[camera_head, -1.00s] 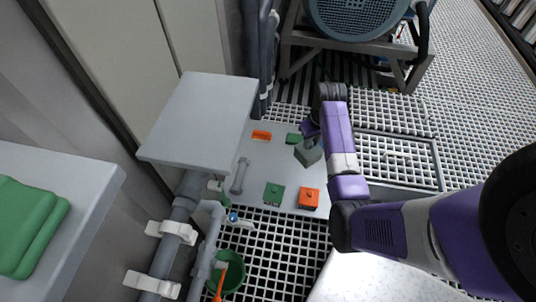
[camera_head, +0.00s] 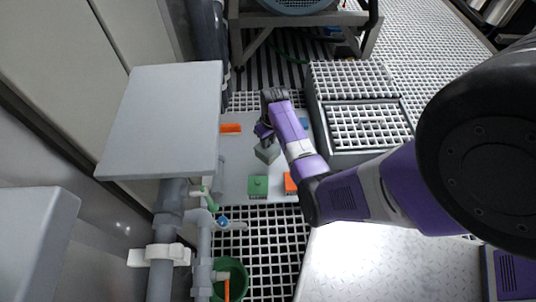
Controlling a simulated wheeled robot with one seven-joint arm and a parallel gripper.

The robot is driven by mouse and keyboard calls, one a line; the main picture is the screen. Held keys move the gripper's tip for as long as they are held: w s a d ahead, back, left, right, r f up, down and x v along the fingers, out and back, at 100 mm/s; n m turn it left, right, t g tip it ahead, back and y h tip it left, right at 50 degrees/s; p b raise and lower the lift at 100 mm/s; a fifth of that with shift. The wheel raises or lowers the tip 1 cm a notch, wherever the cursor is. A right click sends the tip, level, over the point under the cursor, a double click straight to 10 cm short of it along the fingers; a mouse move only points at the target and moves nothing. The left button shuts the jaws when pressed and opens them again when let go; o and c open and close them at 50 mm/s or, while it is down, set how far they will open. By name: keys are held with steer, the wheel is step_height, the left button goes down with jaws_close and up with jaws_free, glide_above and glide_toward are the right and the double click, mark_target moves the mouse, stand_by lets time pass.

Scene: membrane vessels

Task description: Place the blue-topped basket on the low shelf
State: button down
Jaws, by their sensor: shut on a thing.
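My gripper (camera_head: 264,132) points down over a low grey slab (camera_head: 236,180), which looks like the low shelf. It is shut on a small grey box-shaped thing (camera_head: 266,152). The gripper covers the top of that thing, so I cannot tell its top colour or whether it touches the slab. A blue patch (camera_head: 304,124) shows just right of my forearm, partly hidden by it. On the slab's near edge stand a green-topped block (camera_head: 258,186) and an orange-topped block (camera_head: 290,184), the latter partly behind my arm. A flat orange piece (camera_head: 231,128) lies at the far left.
A higher grey box top (camera_head: 165,120) stands left of the slab, with grey pipes (camera_head: 166,230) below it. A green bucket (camera_head: 231,275) sits on the grating near the front. A raised grated frame (camera_head: 365,125) stands to the right.

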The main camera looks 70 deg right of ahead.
mark_target(269, 147)
step_height(269, 147, down, 7)
steer(key=b, duration=0.3)
steer(key=shift+r, duration=0.2)
steer(key=c, duration=1.2)
jaws_free()
steer(key=shift+f, duration=0.1)
steer(key=shift+c, duration=0.2)
